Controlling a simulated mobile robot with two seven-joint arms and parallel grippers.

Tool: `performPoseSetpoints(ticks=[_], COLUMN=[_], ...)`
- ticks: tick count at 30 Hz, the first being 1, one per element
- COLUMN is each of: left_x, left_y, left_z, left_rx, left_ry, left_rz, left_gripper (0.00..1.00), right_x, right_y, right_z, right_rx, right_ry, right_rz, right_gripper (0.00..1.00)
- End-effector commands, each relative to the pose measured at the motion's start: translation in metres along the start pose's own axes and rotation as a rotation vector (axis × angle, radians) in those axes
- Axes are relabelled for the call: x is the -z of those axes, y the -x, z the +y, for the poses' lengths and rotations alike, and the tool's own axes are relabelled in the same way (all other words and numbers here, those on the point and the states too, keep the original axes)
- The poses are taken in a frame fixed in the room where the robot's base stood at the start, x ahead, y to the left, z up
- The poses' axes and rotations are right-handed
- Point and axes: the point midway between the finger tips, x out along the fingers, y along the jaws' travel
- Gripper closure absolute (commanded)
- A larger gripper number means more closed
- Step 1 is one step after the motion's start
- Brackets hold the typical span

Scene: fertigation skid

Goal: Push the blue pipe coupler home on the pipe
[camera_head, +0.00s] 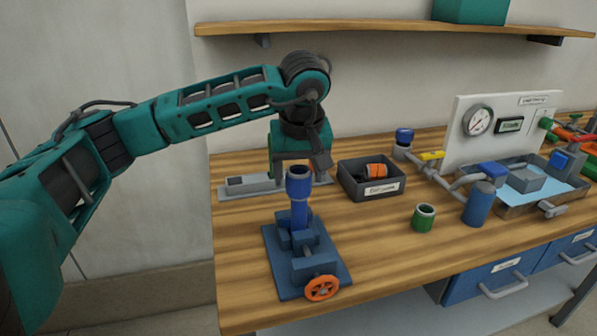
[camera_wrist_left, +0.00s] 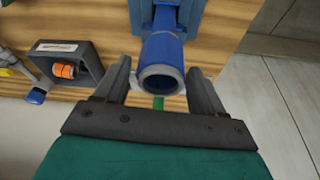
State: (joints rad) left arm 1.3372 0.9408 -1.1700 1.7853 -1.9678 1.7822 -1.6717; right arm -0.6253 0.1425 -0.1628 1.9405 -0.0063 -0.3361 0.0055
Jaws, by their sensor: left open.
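The blue pipe coupler (camera_head: 299,187) sits upright on top of a narrower blue pipe (camera_head: 299,214), with its open end up. The pipe is held upright in a blue vise (camera_head: 274,262) with an orange handwheel. My left gripper (camera_head: 299,163) is by the coupler's upper end and is open. In the left wrist view, the coupler (camera_wrist_left: 161,58) shows its open grey-rimmed end between the two spread fingers (camera_wrist_left: 160,88). Gaps show on both sides and no contact is visible. How deep the pipe sits inside the coupler is hidden. My right gripper is not in view.
A dark bin (camera_head: 352,187) with an orange fitting stands behind and right of the vise. A green cup-like fitting (camera_head: 423,218) and a blue cylinder (camera_head: 478,204) stand further right, before the gauge panel (camera_head: 462,140). A wooden shelf (camera_head: 380,27) hangs above the bench.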

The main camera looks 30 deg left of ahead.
Motion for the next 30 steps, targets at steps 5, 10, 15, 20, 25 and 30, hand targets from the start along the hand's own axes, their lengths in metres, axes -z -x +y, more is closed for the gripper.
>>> performPoseSetpoints(ticks=[5, 10, 15, 20, 25, 30], left_x=[0.003, 0.006, 0.008, 0.009, 0.009, 0.009], left_y=[0.011, 0.019, 0.027, 0.030, 0.029, 0.029], left_z=[0.000, 0.000, 0.000, 0.000, 0.000, 0.000], left_rx=[-0.001, -0.001, 0.000, 0.000, 0.000, 0.000], left_ry=[0.000, 0.000, 0.000, 0.000, 0.000, 0.000], left_rz=[0.000, 0.000, 0.000, 0.000, 0.000, 0.000], left_gripper=[0.31, 0.31, 0.31, 0.31, 0.31, 0.16], right_x=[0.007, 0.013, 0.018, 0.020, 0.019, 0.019], right_y=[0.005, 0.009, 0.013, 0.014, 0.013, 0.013], right_z=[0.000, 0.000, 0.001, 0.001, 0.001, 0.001], right_rx=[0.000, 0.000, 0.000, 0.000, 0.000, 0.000], right_ry=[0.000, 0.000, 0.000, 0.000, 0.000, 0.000], right_rz=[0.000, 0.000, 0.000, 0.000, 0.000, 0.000], right_gripper=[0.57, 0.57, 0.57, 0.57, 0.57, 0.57])
